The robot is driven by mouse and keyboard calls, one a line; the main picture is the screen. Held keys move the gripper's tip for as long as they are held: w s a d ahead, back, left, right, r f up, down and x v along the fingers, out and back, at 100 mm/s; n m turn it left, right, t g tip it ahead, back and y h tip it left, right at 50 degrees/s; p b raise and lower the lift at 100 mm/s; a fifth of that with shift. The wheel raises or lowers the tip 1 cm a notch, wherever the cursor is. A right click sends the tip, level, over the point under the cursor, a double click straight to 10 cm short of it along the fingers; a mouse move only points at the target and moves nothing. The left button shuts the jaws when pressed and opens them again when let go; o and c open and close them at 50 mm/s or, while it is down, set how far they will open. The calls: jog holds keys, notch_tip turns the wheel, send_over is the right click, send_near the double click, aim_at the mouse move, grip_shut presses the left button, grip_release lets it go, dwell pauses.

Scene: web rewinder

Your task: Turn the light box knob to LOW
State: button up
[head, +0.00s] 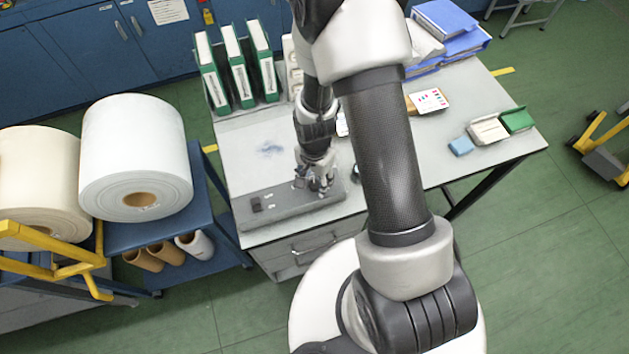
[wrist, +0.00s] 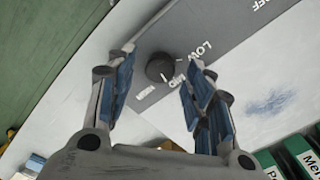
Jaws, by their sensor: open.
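The light box (head: 285,210) is a grey, low unit at the near edge of the table, with a dark switch on its left part. Its round dark knob (wrist: 160,67) shows in the wrist view, with LOW, MID and HIGH printed around it. A thin pale mark lies near MID; I cannot tell whether it is the pointer. My gripper (wrist: 163,63) is open, with one blue-padded finger on each side of the knob. A gap shows between each finger and the knob. In the head view my gripper (head: 320,181) hides the knob.
Green binders (head: 237,65) stand at the table's back left. Blue folders (head: 445,28) are stacked at the back right. A blue block (head: 460,145) and a green-ended box (head: 515,121) lie at the right. Large rolls (head: 135,150) stand to the left.

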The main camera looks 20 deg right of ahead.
jog(key=shift+f, duration=0.55)
jog(key=shift+c, duration=0.6)
jog(key=c, duration=1)
